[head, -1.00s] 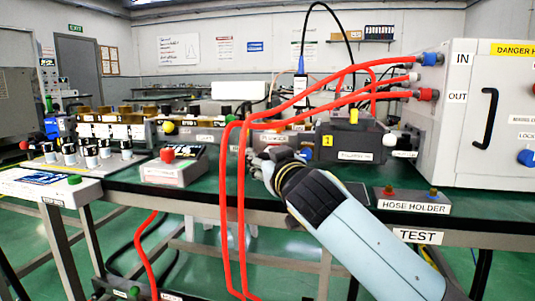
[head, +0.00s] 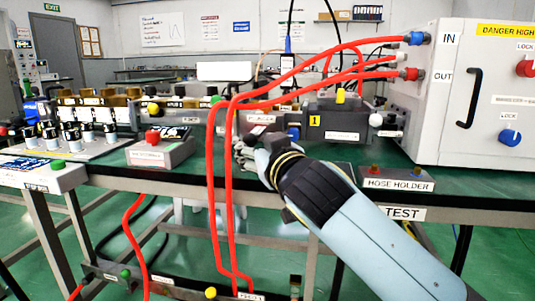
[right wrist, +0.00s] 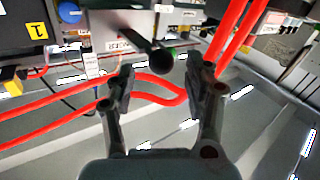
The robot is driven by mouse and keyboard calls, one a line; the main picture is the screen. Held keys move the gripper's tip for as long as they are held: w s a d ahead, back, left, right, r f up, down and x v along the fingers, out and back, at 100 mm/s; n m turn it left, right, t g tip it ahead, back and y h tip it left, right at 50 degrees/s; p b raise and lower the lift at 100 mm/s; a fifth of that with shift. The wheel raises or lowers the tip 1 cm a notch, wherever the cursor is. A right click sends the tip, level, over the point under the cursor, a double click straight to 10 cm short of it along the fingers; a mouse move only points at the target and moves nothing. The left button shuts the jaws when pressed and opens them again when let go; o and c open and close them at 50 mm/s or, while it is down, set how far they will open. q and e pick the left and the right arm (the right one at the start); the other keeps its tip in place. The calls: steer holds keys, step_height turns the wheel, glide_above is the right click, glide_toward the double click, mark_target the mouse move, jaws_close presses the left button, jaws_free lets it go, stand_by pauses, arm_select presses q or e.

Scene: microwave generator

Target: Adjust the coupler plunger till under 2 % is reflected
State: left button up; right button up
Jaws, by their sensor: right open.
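My right gripper (head: 240,152) reaches in over the front edge of the green bench, beside the equipment row. In the right wrist view the gripper (right wrist: 163,88) is open, with a finger on each side and nothing held between them. A dark round knob on a rod (right wrist: 159,61), which looks like the coupler plunger, shows just beyond the fingers, between them in the picture. I cannot tell whether they touch it. A small white label (right wrist: 119,46) is next to the rod. In the head view the plunger is hidden or too small to tell. My left gripper is not in view.
Two red hoses (head: 222,190) hang in front of the bench, just left of my right gripper. A grey box with a red button (head: 153,135) stands left of them. The white high-voltage cabinet (head: 455,125) stands right. The hose holder (head: 400,183) sits at the bench front.

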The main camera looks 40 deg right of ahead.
steer(key=v, duration=0.7)
steer(key=shift+s, duration=0.35)
steer(key=shift+a, duration=0.1)
